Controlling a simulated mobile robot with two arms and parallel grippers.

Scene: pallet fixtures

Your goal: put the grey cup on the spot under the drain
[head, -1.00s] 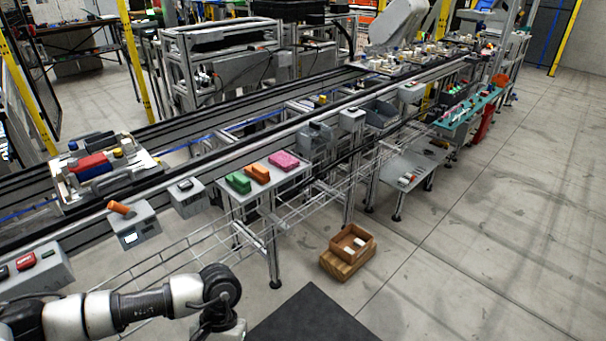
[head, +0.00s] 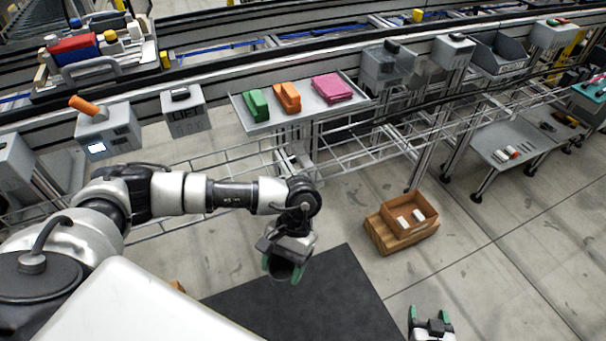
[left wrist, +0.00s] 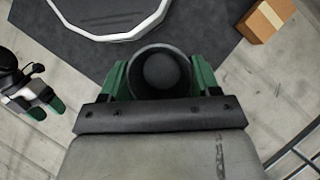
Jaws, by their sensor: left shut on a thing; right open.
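The grey cup (left wrist: 160,72) is between the green fingers of my left gripper (left wrist: 160,84), its dark round opening facing the left wrist camera. In the head view my left gripper (head: 282,268) is shut on the cup (head: 284,267), above the dark floor mat; fingers and wrist partly hide it. My right gripper (head: 429,316) is open and empty at the bottom right of the head view. It also shows in the left wrist view (left wrist: 42,104). I cannot make out a drain or the spot under it in these frames.
A dark mat (head: 310,305) lies on the floor. A shelf (head: 300,108) with green, orange and pink items is beside the conveyor. A cardboard box (left wrist: 265,18) is at the wrist view's top right.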

